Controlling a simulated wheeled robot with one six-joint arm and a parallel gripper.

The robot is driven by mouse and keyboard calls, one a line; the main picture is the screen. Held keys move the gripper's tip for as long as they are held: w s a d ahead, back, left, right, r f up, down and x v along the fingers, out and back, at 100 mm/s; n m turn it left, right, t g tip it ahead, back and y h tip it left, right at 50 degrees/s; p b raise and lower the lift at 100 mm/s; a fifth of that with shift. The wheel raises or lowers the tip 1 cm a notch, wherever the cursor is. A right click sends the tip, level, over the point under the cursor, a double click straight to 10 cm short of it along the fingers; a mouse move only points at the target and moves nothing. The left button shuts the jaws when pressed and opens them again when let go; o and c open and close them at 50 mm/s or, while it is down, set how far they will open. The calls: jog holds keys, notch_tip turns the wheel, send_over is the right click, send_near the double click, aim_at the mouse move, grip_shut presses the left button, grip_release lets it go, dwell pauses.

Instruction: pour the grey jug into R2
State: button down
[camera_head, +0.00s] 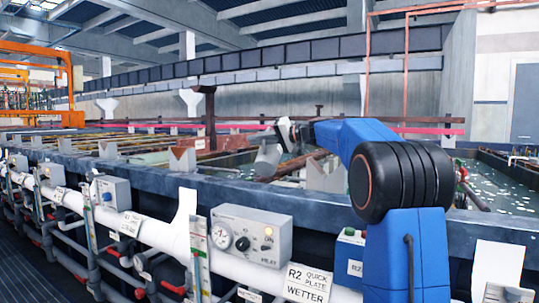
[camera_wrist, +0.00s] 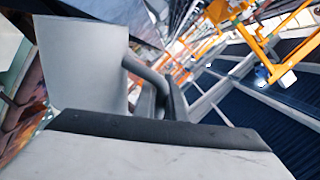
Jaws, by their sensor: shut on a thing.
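The grey jug (camera_head: 267,160) is held out over the tank line in the head view, and it looks tilted. In the wrist view the jug (camera_wrist: 85,65) fills the upper left, with its handle (camera_wrist: 146,74) toward the gripper. My gripper (camera_head: 288,135) is shut on the jug's handle; the fingers show in the wrist view (camera_wrist: 165,100). I cannot see any liquid leaving the jug.
A grey control box (camera_head: 251,236) stands on the front pipe beside the sign. The long tank rim (camera_head: 150,180) runs across the view. Pale V-shaped supports (camera_head: 182,160) rise along it. At right is a tank with greenish liquid (camera_head: 500,185). Orange frames (camera_head: 40,75) stand far left.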

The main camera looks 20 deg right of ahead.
aim_at(260, 150)
jog(key=shift+w+d+r+m, duration=0.1)
jog(key=shift+w+d+m, duration=0.15)
jog(key=shift+m, duration=0.25)
dwell(0.9)
jog(key=shift+w+d+m+g, duration=0.4)
jog(key=shift+w+m, duration=0.15)
jog(key=shift+m, duration=0.25)
dwell(0.8)
jog(key=shift+w+d+f+m+y, duration=0.4)
jog(key=shift+w+d+f+m, duration=0.1)
jog(key=shift+w+m, duration=0.2)
jog(key=shift+s, duration=0.1)
dwell(0.6)
jog(key=shift+r, duration=0.1)
